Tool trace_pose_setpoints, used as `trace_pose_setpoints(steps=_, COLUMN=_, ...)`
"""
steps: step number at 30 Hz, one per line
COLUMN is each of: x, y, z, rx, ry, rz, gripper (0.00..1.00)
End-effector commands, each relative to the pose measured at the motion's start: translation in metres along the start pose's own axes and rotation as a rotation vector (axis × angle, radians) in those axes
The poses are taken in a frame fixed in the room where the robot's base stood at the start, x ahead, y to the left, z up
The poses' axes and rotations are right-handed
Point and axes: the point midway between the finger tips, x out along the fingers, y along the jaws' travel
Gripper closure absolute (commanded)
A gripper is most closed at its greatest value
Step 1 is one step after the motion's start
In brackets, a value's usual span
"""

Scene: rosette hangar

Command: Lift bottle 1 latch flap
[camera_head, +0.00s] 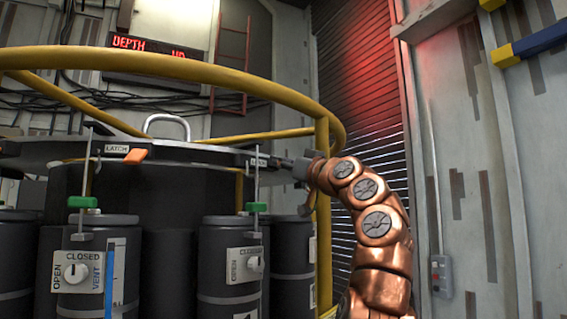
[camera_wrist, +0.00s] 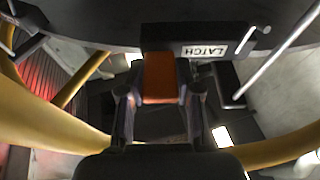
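In the wrist view an orange latch flap (camera_wrist: 160,80) hangs from a dark block on the lid rim, beside a white LATCH label (camera_wrist: 204,51). The two fingers of my gripper (camera_wrist: 162,98) stand apart, one on each side of the flap. Whether they press on it I cannot tell. In the head view my gripper (camera_head: 302,168) is at the right side of the round lid, by a second LATCH label (camera_head: 259,162); the flap there is hidden. Another orange flap (camera_head: 135,156) shows at the front left of the lid. I cannot tell which flap belongs to bottle 1.
A yellow ring rail (camera_head: 200,72) circles the vessel above and beside my arm. Dark bottles (camera_head: 228,245) with valve knobs and green-tipped rods (camera_head: 257,207) stand around it. In the wrist view a thin rod (camera_wrist: 268,62) is right of the flap and yellow rails (camera_wrist: 50,125) pass both sides.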

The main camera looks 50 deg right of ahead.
Motion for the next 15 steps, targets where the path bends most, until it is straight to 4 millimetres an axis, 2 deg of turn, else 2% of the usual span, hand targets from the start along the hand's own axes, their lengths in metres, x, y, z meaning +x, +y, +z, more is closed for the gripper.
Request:
trace_pose_setpoints(steps=1, x=0.0, y=0.0004, z=0.0003, rx=0.0, ry=-0.001, rz=0.001, gripper=0.62)
trace_pose_setpoints(steps=7, x=-0.0001, y=0.0003, z=0.0002, rx=0.0, ry=0.0, rz=0.0, gripper=0.42)
trace_pose_setpoints(steps=15, x=-0.0002, y=0.0002, z=0.0002, rx=0.0, ry=0.0, rz=0.0, gripper=0.42)
